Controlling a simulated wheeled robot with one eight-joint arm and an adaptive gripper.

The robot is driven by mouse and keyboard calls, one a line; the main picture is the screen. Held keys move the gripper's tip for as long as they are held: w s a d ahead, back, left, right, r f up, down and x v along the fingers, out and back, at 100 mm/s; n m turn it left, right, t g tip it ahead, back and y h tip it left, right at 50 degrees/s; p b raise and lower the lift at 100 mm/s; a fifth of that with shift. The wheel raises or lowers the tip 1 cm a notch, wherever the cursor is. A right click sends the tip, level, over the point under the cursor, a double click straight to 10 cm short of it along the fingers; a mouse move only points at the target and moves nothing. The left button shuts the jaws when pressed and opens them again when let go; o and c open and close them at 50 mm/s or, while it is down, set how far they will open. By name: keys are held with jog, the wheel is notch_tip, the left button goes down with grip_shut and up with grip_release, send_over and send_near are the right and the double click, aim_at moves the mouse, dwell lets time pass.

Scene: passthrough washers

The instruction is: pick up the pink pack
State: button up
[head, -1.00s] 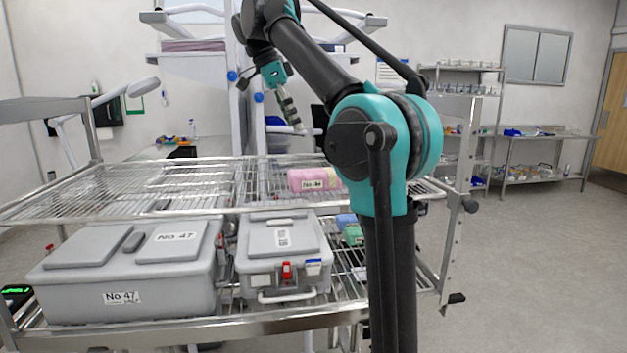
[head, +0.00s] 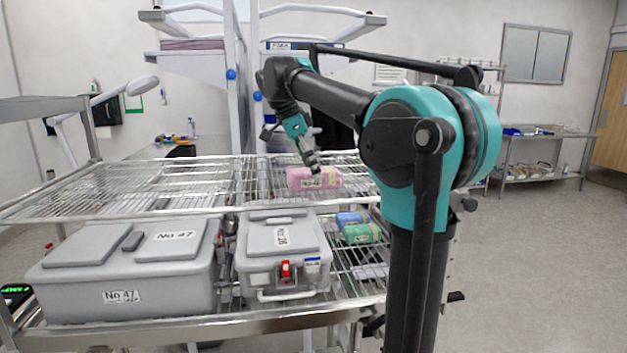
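The pink pack (head: 303,181) lies on the upper wire shelf (head: 190,187), right of its middle. It is a rolled bundle with a white label and a pale band at its right end. My gripper (head: 312,166) points down at the pack from above and behind, its tip at or just over the pack's top edge. The fingers are small and dark here, so I cannot tell whether they are open or shut, or whether they touch the pack.
Below, the lower shelf holds a large grey case (head: 125,275), a smaller grey case (head: 283,255), a blue pack (head: 352,218) and a green pack (head: 362,233). The upper shelf's left part is bare. A white-framed rack (head: 237,60) stands behind.

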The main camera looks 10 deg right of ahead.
jog(key=shift+d+f, duration=0.2)
jog(key=shift+f, duration=0.3)
jog(key=c, duration=1.5)
jog(key=shift+o, duration=0.2)
jog(key=shift+r, duration=0.1)
